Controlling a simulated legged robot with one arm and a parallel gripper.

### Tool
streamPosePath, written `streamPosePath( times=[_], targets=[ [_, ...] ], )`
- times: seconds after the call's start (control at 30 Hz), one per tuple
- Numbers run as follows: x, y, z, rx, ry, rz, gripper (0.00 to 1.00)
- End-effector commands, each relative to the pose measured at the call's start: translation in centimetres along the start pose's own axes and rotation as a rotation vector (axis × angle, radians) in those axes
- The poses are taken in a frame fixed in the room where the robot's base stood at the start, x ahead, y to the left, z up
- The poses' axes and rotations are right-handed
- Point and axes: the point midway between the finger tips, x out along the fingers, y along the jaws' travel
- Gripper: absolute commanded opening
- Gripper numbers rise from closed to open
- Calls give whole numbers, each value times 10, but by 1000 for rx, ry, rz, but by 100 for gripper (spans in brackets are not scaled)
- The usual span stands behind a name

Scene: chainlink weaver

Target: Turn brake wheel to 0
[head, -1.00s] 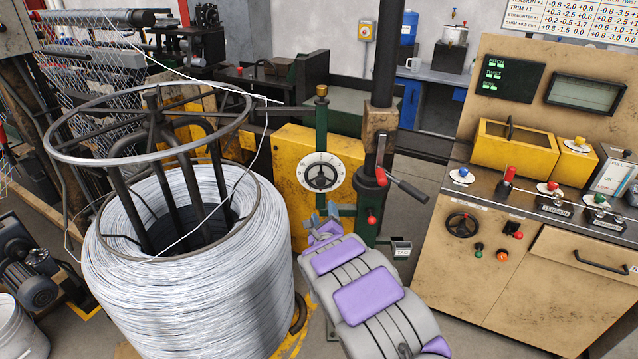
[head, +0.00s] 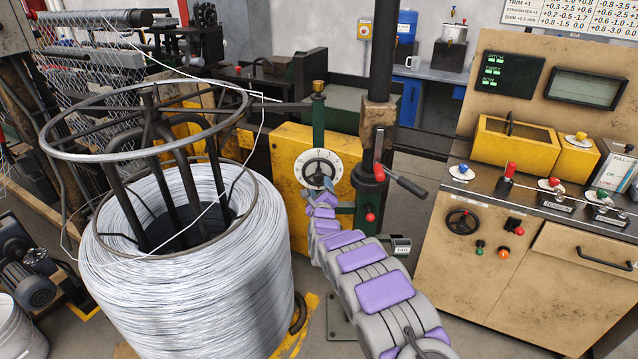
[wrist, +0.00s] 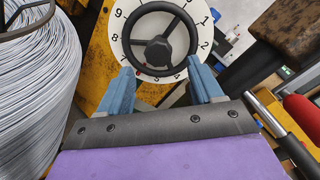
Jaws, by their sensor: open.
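The brake wheel is a black three-spoked handwheel (wrist: 157,42) in front of a white numbered dial (wrist: 120,27). In the head view the dial (head: 320,161) sits on a yellow box, its lower part covered by my gripper. The wrist view shows 9, 8 and 7 on the dial's left, 1 and 2 on its right, and a small red mark at the lower left. Which number the wheel is set to cannot be told. Contact with the rim cannot be told.
A large wire coil (head: 190,290) with a ring frame stands close on the left. A dark post (head: 378,140) with a red-tipped lever (head: 401,179) stands just right of the dial.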

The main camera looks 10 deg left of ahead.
Motion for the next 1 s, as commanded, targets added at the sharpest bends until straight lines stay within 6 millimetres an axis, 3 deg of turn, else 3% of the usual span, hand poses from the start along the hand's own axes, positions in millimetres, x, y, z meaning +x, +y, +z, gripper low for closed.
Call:
streamPosePath(
  times=[0.5, 1.0],
  targets=[
    [43, 2, 2, 3, -3, 0, 65],
    [52, 1, 2, -2, -3, -1, 65]
  ],
)
